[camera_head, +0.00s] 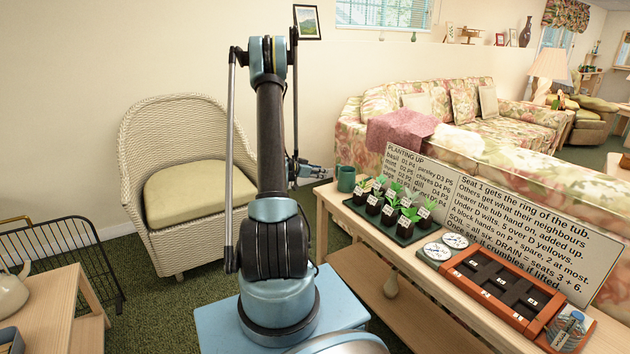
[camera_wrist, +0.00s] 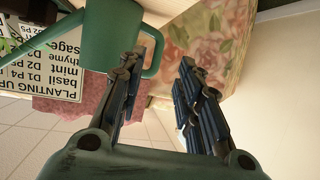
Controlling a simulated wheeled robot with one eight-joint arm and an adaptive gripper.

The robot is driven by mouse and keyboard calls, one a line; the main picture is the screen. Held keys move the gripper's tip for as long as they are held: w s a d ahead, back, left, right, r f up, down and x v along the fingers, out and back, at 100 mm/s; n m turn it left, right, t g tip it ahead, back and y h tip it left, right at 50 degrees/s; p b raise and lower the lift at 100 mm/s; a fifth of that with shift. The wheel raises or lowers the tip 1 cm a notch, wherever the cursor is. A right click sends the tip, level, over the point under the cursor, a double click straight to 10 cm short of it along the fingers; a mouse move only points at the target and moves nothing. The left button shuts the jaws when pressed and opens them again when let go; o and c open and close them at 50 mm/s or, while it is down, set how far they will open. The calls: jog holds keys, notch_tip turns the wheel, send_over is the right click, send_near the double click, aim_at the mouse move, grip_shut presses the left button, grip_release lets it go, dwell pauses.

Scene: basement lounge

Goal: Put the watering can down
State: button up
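A dark green can (camera_head: 346,178), mug-like at this size, stands on the left end of the wooden bench, behind the seedling tray. I take it to be the watering can. In the wrist view its green body (camera_wrist: 108,38) fills the upper middle, with a looped handle on its right side. My gripper (camera_head: 326,172) is just left of the can. In the wrist view my gripper (camera_wrist: 160,75) has its two fingers spread apart. The left finger overlaps the handle; the handle's outer curve shows in the gap. I cannot tell whether they touch.
A seedling tray (camera_head: 404,236), white round dials (camera_head: 437,251), an orange-framed planter (camera_head: 498,296) and a glass jar (camera_head: 566,329) crowd the bench. A sign (camera_head: 470,210) stands behind them. A wicker chair (camera_head: 180,130) is left; a small table (camera_head: 60,300) holds a pale pot (camera_head: 12,292).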

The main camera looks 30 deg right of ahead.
jog(key=s+a+r+n+y, duration=0.3)
jog(key=s+a+r, duration=0.4)
jog(key=a, duration=0.3)
jog(key=s+a+r+n+y, duration=0.3)
jog(key=s+a+r, duration=0.3)
jog(key=a+r, duration=0.3)
jog(key=s+a+f+n+y, duration=0.2)
jog(key=s+a+n+y, duration=0.1)
jog(key=s+a, duration=0.8)
jog(key=s+a+f+n+g+y, duration=0.1)
jog(key=s+a+f+n+y, duration=0.2)
jog(key=s+a, duration=0.9)
jog(key=s+n+y, duration=0.1)
jog(key=s+n, duration=0.2)
jog(key=s, duration=0.2)
jog(key=shift+s+a, duration=0.2)
jog(key=shift+a, duration=0.1)
jog(key=shift+f, duration=0.1)
